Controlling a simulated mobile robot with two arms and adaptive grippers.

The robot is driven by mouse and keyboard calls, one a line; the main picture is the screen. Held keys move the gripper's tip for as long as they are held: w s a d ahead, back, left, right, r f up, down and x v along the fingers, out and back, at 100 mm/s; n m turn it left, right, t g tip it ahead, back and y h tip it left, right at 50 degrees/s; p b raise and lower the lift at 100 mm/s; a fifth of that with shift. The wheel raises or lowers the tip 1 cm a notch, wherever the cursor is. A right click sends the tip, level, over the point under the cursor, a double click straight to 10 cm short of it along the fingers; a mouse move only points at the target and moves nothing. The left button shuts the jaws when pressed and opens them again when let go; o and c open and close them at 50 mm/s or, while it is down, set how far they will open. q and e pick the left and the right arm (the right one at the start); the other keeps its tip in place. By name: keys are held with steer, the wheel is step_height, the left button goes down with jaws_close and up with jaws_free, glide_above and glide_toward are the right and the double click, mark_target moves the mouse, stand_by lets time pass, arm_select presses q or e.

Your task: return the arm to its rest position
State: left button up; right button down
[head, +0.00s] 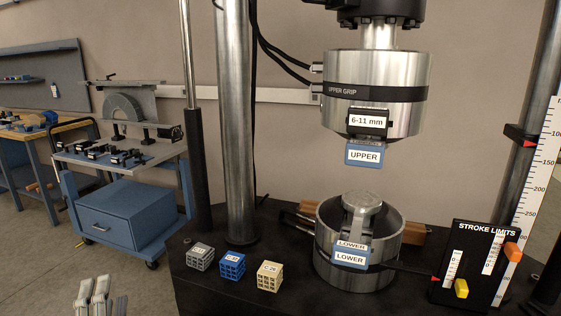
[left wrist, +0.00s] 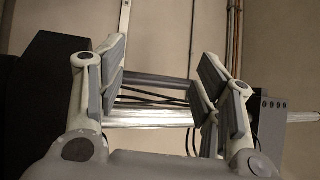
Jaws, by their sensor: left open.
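My left gripper (head: 98,296) shows at the lower left edge of the head view, in front of the floor and left of the black test bench. In the left wrist view its two fingers (left wrist: 160,85) stand wide apart with nothing between them. Behind them are a wall, a shiny metal cylinder (left wrist: 150,116) and dark cables. The left arm behind the gripper is outside the head view. My right gripper is in neither view.
Grey (head: 200,257), blue (head: 232,265) and cream (head: 269,276) lattice cubes sit on the black bench (head: 215,296). The upper grip (head: 375,95) hangs above the lower grip (head: 357,245), with a gap between. A stroke limits panel (head: 474,265) stands right. A blue cart (head: 125,215) stands left.

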arm_select(q)
steer(key=s+f+n+g+h, duration=0.1)
steer(key=s+f+n+g, duration=0.2)
steer(key=f, duration=0.3)
steer(key=s+d+f+n+g, duration=0.1)
steer(key=s+f+n+g, duration=0.2)
steer(key=f, duration=0.3)
steer(key=s+f+n+g+h, duration=0.1)
steer(key=s+f+n+g, duration=0.25)
steer(key=f, duration=0.25)
steer(key=s+d+f+n+g+h, duration=0.1)
steer(key=s+d+f+g+h, duration=0.4)
steer(key=s+d+f+g, duration=0.5)
steer(key=s+d+f+t, duration=0.1)
steer(key=s+f, duration=0.1)
steer(key=f, duration=0.9)
steer(key=s+f+t, duration=0.1)
steer(key=s+f, duration=0.1)
steer(key=f, duration=1)
steer(key=s+a+f+g+p, duration=0.1)
steer(key=s+a+f, duration=0.2)
steer(key=s+f, duration=1.3)
steer(key=shift+s+f, duration=0.25)
steer(key=shift+s, duration=0.25)
